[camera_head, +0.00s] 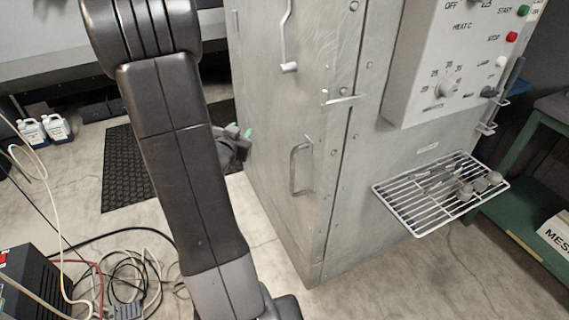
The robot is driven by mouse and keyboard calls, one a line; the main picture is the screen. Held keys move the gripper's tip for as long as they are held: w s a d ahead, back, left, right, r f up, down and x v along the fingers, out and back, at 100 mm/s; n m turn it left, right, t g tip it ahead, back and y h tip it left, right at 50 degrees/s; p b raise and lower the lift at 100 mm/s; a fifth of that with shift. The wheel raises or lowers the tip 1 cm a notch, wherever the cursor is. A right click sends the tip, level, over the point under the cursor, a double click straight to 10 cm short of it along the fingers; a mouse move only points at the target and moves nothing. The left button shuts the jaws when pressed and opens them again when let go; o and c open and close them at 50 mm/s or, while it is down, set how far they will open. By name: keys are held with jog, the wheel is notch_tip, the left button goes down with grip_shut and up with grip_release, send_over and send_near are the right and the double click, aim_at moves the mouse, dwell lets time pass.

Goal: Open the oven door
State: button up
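The oven (385,170) is a tall grey metal cabinet with rivets. Its door (270,120) is the panel on the left and looks shut, with a dark seam along its right side. A D-shaped handle (296,168) stands upright low on the door. A bent metal lever (287,40) hangs higher up, and a small latch bar (342,98) sits near the seam. My arm crosses the left of the view. A dark part with pale green bits (235,145) shows behind it, left of the door, and may be my gripper. Its fingers are mostly hidden, and it appears apart from the handle.
A control box (455,60) with a dial and buttons is on the oven's right. A wire rack (440,192) with metal parts juts out below it. A green bench (535,165) stands right. Cables (125,280) lie on the floor at lower left. Floor before the door is clear.

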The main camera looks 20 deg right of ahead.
aim_at(296, 151)
jog(key=s+d+f+m+g+h+b, duration=0.1)
jog(key=s+f+m+g+h+b, duration=0.25)
jog(key=f, duration=0.55)
jog(key=s+d+f+m+g+h+b, duration=0.1)
jog(key=s+d+f+m+g+h, duration=0.1)
jog(key=f+g+h, duration=0.5)
jog(key=w+d, duration=0.1)
jog(key=d, duration=0.3)
jog(key=w+d+f+t+p, duration=0.1)
jog(key=w+d, duration=0.1)
jog(key=d, duration=0.2)
jog(key=w+d+t+y, duration=0.1)
jog(key=d, duration=0.3)
jog(key=shift+w+d+f+t, duration=0.25)
jog(key=shift+w+f, duration=0.05)
jog(key=shift+w, duration=0.1)
grip_shut()
